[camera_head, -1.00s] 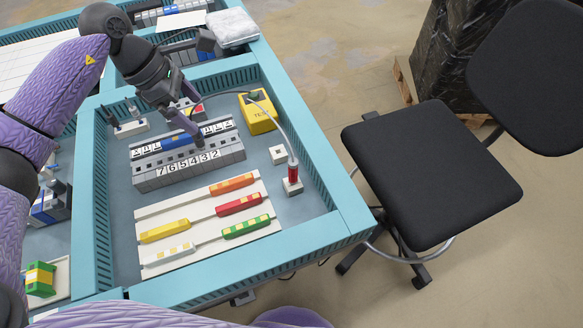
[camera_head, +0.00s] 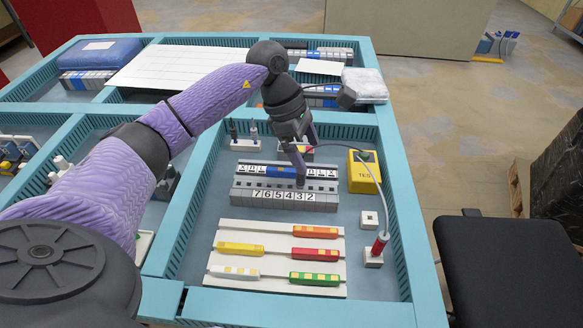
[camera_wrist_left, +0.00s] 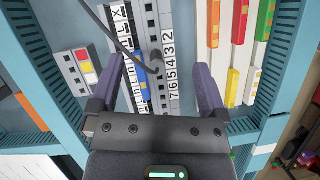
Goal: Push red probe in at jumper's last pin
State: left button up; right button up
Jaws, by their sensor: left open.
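The red probe (camera_head: 380,243) stands upright in a small white holder (camera_head: 373,259) at the right of the workbench. The terminal block (camera_head: 285,199), with its row of numbers, is in the middle. A blue jumper (camera_head: 281,171) lies along its lettered row, and shows in the wrist view (camera_wrist_left: 143,88). My left gripper (camera_head: 305,158) is over the terminal block, its fingers (camera_wrist_left: 158,72) apart. In the wrist view a dark cord (camera_wrist_left: 117,43) runs between the fingers to a dark end near the block; I cannot tell if that end touches it. My right gripper is out of view.
A yellow tester (camera_head: 363,172) with a cable stands right of the block. A white rack (camera_head: 275,240) with several coloured pieces lies in front. An empty white square socket (camera_head: 369,220) is behind the probe's holder. Teal walls (camera_head: 398,210) edge the bench; a black chair is at right.

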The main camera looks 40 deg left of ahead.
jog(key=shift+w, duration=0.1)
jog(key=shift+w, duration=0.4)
